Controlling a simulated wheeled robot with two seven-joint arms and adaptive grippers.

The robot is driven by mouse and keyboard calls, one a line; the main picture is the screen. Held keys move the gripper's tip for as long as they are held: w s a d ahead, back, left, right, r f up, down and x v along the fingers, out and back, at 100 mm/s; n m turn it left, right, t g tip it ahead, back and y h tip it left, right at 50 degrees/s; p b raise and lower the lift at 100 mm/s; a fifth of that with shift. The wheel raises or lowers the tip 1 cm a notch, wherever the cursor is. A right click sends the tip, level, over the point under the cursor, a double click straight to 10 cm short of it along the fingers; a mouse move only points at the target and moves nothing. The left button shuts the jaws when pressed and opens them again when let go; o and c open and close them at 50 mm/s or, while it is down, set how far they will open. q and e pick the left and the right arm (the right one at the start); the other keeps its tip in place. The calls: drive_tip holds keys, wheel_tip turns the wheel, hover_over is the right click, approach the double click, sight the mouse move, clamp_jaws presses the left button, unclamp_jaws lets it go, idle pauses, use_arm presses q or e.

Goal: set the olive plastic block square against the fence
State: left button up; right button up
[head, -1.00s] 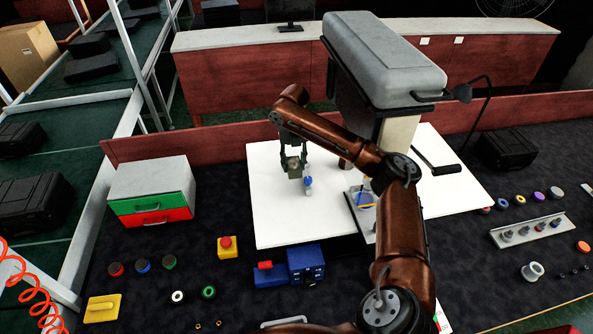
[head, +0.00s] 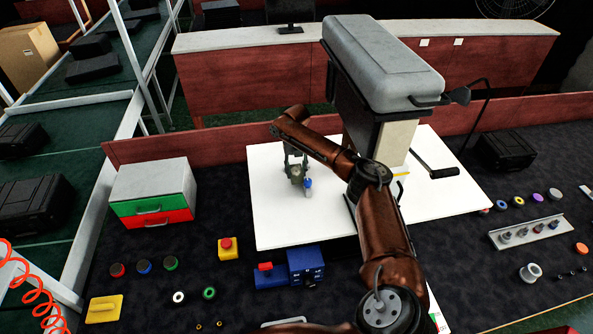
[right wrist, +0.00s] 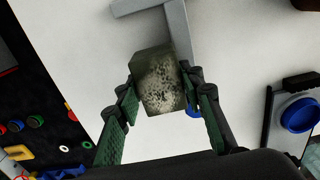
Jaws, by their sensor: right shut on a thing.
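The olive plastic block (right wrist: 158,82) is dark, mottled and greenish-grey. In the right wrist view it sits between the green finger pads of my right gripper (right wrist: 160,108), which is shut on it. In the head view the gripper (head: 297,168) hangs over the white table, with the block (head: 297,174) small at its tips. A grey bar with a crosspiece (right wrist: 178,28), likely the fence, lies on the table beyond the block in the right wrist view. The block overlaps its near end, so I cannot tell whether they touch. My left gripper is not in view.
A blue-topped grey piece (head: 308,186) stands close to the right of the gripper. The big grey machine head (head: 382,60) rises over the white table (head: 275,225). Blue (head: 305,262) and yellow (head: 228,248) items sit before it. The table's left part is clear.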

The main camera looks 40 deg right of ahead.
sight(296, 170)
drive_tip(key=shift+f, duration=0.55)
drive_tip(key=o, duration=1.2)
drive_tip(key=shift+r, duration=0.15)
wheel_tip(296, 170, up, 13)
drive_tip(key=shift+b, duration=0.65)
